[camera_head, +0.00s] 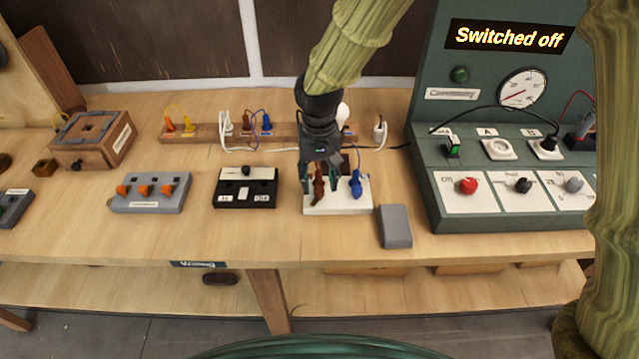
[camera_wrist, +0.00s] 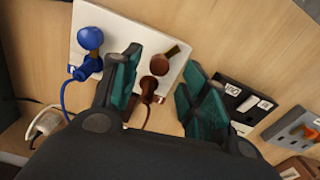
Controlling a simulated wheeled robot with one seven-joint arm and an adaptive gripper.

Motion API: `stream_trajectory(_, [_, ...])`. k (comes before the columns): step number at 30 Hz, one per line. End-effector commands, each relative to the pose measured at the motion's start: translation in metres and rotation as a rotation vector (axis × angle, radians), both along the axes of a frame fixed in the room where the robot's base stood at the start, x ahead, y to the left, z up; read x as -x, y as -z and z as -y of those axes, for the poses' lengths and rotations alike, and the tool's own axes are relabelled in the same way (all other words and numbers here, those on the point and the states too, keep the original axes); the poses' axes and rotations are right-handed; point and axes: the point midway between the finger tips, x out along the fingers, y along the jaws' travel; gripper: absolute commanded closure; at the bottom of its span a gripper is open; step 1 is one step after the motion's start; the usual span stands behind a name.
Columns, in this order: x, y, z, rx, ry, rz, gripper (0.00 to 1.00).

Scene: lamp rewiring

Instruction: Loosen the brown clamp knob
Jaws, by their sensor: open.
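The brown clamp knob (camera_head: 319,188) stands on the left half of a white terminal block (camera_head: 350,204). In the wrist view the brown knob (camera_wrist: 159,65) shows with a brown wire end (camera_wrist: 148,88) beside it. My gripper (camera_head: 319,183) is open, pointing down at the block, with one finger on each side of the brown knob. In the wrist view my gripper (camera_wrist: 157,88) has green-padded fingers apart, with gaps to the knob; I cannot tell exact fingertip height. A blue clamp knob (camera_head: 356,184) stands on the right half, with a blue wire at it.
A black switch block (camera_head: 245,195) lies left of the white block, and a grey box (camera_head: 394,226) sits close on its right. The green test console (camera_head: 450,212) fills the right, its display reading "Switched off". A wooden rail (camera_head: 203,132) with cords runs behind.

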Motion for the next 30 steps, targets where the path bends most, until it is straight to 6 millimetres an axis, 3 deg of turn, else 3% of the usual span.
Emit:
stream_trajectory(9, [0.000, 0.027, 0.001, 0.001, 0.002, -0.001, 0.56])
stream_trajectory(20, [0.000, 0.031, 0.001, 0.000, 0.002, 0.000, 0.56])
stream_trajectory(27, [0.000, 0.031, 0.001, 0.000, 0.002, 0.000, 0.98])
stream_trajectory(30, [0.000, 0.031, 0.001, 0.000, 0.002, 0.000, 1.00])
